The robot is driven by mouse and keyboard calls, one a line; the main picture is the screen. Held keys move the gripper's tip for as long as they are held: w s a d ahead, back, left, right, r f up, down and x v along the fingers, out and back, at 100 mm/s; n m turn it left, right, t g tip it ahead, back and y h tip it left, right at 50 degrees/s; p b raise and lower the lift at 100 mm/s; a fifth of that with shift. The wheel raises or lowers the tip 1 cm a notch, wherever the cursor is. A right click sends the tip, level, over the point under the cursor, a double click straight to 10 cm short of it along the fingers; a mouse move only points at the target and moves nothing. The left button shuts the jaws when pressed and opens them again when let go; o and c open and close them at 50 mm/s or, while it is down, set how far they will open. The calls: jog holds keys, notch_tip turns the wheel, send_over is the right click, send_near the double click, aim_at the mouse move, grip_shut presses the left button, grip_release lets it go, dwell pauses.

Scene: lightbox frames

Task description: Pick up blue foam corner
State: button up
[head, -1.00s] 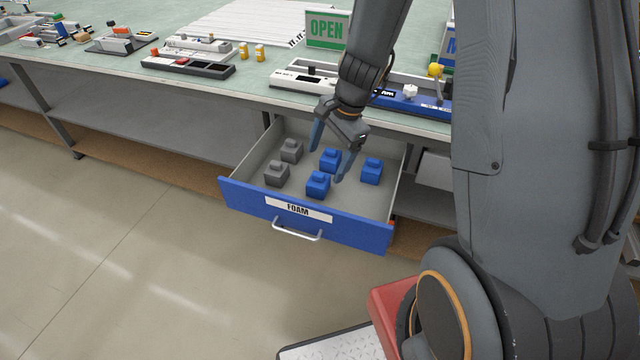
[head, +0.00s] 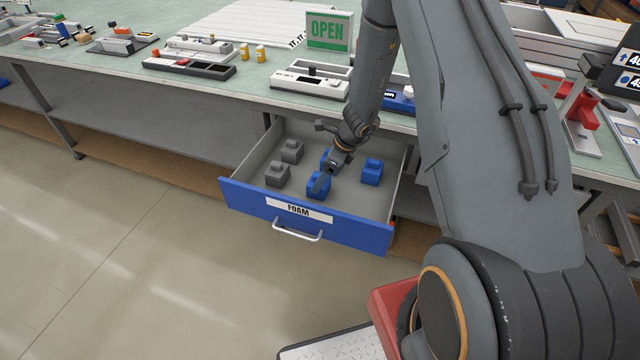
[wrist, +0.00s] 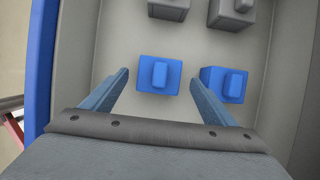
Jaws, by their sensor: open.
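Several foam corners lie in the open drawer (head: 345,203). The front blue foam corner (head: 318,193) is partly covered by my gripper (head: 323,180) in the head view. In the wrist view this blue corner (wrist: 158,75) lies between the two spread fingers of my gripper (wrist: 160,78), with a gap on each side. The gripper is open and empty. I cannot tell how far the tips reach down beside the block. A second blue corner (wrist: 226,84) lies just outside the right finger and is mostly hidden in the head view. A third blue corner (head: 372,172) stands apart on the right.
Two grey foam corners (head: 291,150) (head: 277,174) sit in the drawer's left part. The drawer's blue front (wrist: 41,70) and walls bound the space around my gripper. The workbench top (head: 262,80) is above and behind, with an OPEN sign (head: 328,27).

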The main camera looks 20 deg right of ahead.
jog(key=shift+p+x, duration=0.65)
jog(key=shift+x, duration=1.45)
jog(key=shift+s+d+f, duration=0.1)
jog(key=shift+s+d, duration=0.05)
jog(key=c, duration=1.1)
